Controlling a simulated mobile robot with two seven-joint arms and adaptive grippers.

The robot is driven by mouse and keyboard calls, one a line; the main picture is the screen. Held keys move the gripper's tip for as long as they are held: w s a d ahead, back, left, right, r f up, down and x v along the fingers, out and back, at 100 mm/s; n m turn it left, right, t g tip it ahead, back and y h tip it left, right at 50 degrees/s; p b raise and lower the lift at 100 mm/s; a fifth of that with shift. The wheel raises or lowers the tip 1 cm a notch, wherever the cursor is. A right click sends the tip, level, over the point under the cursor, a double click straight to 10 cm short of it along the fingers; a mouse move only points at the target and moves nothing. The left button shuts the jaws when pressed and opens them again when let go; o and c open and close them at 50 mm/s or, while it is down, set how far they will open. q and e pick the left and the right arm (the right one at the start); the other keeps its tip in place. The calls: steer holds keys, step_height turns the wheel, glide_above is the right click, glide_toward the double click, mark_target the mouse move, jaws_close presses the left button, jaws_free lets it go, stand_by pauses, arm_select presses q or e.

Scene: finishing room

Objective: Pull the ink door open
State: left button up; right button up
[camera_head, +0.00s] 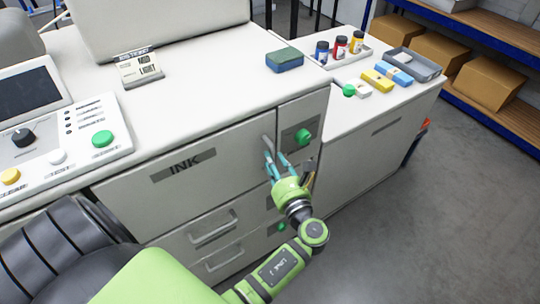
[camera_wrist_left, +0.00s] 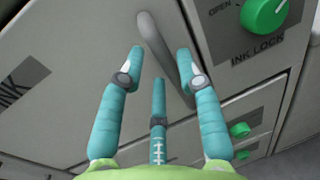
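The ink door (camera_head: 225,155) is a grey front panel with a dark INK label (camera_head: 176,167); it looks shut, flush with the cabinet. Its upright grey bar handle (camera_head: 267,145) is at the door's right end and also shows in the left wrist view (camera_wrist_left: 158,42). My left gripper (camera_head: 276,158) is at this handle, its teal fingers apart. In the left wrist view its fingertips (camera_wrist_left: 160,62) lie on either side of the bar, with the right finger overlapping it. I cannot tell whether they touch it. My right gripper is not in view.
A green INK LOCK knob (camera_head: 303,136) is just right of the handle. Lower drawers with bar handles (camera_head: 213,228) are beneath the door. A side cabinet (camera_head: 365,150) stands to the right, carrying bottles and a tray (camera_head: 428,70). The floor (camera_head: 440,220) at the right is clear.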

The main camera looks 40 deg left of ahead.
arm_select(q)
steer(key=shift+x, duration=1.6)
jaws_close()
steer(key=shift+d, duration=0.1)
steer(key=shift+d, duration=0.1)
